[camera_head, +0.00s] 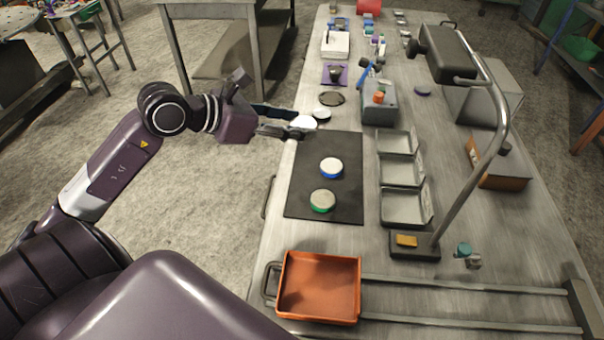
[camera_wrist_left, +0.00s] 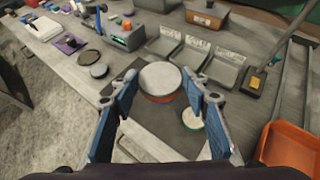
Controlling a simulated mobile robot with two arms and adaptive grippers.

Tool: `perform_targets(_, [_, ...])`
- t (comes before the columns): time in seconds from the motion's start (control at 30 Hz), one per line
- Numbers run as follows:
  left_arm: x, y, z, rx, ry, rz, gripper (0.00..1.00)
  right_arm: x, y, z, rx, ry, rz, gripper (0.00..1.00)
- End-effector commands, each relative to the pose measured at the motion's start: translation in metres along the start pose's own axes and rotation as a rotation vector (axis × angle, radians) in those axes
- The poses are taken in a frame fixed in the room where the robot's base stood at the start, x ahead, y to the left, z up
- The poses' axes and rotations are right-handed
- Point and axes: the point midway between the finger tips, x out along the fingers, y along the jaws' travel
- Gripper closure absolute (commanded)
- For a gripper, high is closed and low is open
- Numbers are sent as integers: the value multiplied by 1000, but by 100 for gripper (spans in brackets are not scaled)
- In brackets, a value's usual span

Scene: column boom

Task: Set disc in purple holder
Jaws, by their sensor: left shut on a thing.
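My left gripper (camera_head: 298,127) is shut on a disc (camera_head: 304,121) with a pale top, held near the left edge of the bench. In the left wrist view, the disc (camera_wrist_left: 160,77) shows an orange-red rim between the blue finger pads of the gripper (camera_wrist_left: 162,104). A purple holder (camera_head: 326,80), a square base with a dark piece on it, stands farther back; it also shows in the left wrist view (camera_wrist_left: 69,44). A blue-rimmed disc (camera_head: 331,167) and a green-rimmed disc (camera_head: 323,200) lie on the dark mat (camera_head: 345,208). My right gripper is out of view.
A grey disc (camera_head: 322,114) and a dark round piece (camera_head: 331,98) lie between the mat and the purple holder. Grey trays (camera_head: 405,206), a grey box (camera_head: 380,105) and a lamp on a curved pole (camera_head: 497,130) stand right. An orange bin (camera_head: 318,287) is in front.

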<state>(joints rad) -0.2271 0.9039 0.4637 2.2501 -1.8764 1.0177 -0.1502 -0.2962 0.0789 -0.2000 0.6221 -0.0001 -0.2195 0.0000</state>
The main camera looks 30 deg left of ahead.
Motion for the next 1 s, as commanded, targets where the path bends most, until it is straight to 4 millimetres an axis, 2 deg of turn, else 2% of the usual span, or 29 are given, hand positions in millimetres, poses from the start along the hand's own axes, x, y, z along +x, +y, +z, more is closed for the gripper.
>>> perform_targets(0.1, [15,-1,-28,-9,2,-3,94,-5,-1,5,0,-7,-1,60])
perform_targets(0.4, [51,-1,-94,-4,0,-1,94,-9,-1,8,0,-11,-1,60])
perform_targets(0.5, [59,-1,-108,-2,0,0,94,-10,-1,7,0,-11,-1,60])
perform_targets(0.67, [65,-1,-118,0,-2,-1,94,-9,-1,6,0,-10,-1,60])
perform_targets(0.9, [81,-1,-148,-1,0,-1,94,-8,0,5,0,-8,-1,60])
perform_targets(1.0, [84,-1,-152,2,-2,0,94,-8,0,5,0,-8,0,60])
